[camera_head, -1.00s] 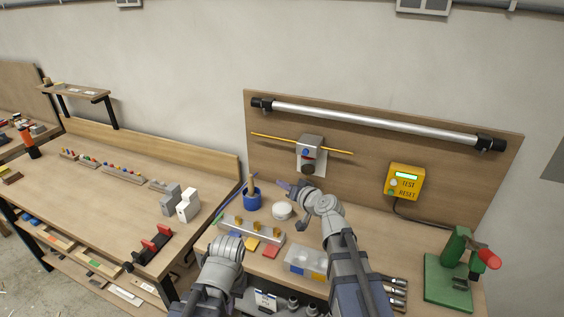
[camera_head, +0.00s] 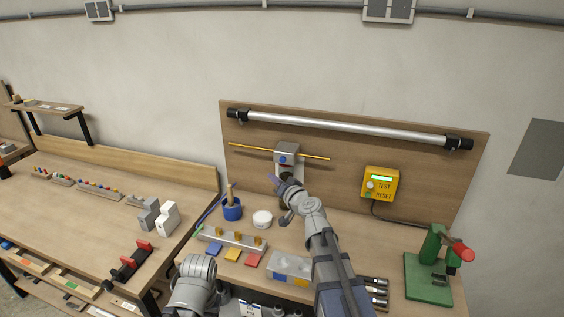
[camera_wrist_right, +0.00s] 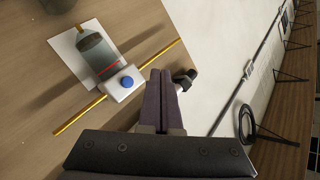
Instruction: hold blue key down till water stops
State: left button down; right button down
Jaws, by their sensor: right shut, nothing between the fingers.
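A round blue key (camera_head: 283,159) sits on the front of a grey box (camera_head: 287,148) on the upright wooden board. It also shows in the right wrist view (camera_wrist_right: 127,82), on a pale box crossed by a yellow rod. Beyond the box, a dark vessel (camera_wrist_right: 97,48) with a red line lies against a white card. My right gripper (camera_head: 272,180) is shut and empty, just below and left of the key in the head view. In the wrist view its fingertips (camera_wrist_right: 160,73) are right of the key, apart from it. No water can be made out. My left gripper does not show, only its arm.
A yellow TEST/RESET box (camera_head: 380,184) is right on the board, beneath a long metal tube (camera_head: 345,127). On the bench are a blue pot (camera_head: 232,211), a white round lid (camera_head: 262,219), a grey block with coloured tabs (camera_head: 233,239) and a green press (camera_head: 428,278).

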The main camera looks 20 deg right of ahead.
send_near(276, 158)
jog(key=shift+w+a+f, duration=0.2)
jog(key=shift+w+a, duration=0.25)
jog(key=shift+w, duration=0.3)
jog(key=shift+w+a+f, duration=0.2)
jog(key=shift+w+a, duration=0.25)
jog(key=shift+w, duration=0.25)
jog(key=shift+w, duration=0.1)
dwell(0.9)
jog(key=shift+w+d, duration=0.25)
jog(key=shift+w+d, duration=0.25)
jog(key=shift+w, duration=0.1)
dwell(0.8)
dwell(0.3)
jog(key=shift+s+a, duration=0.5)
jog(key=shift+s, duration=0.2)
jog(key=s+a, duration=0.1)
jog(key=s, duration=0.1)
jog(key=s+a, duration=0.1)
jog(key=s, duration=0.1)
jog(key=shift+a, duration=0.4)
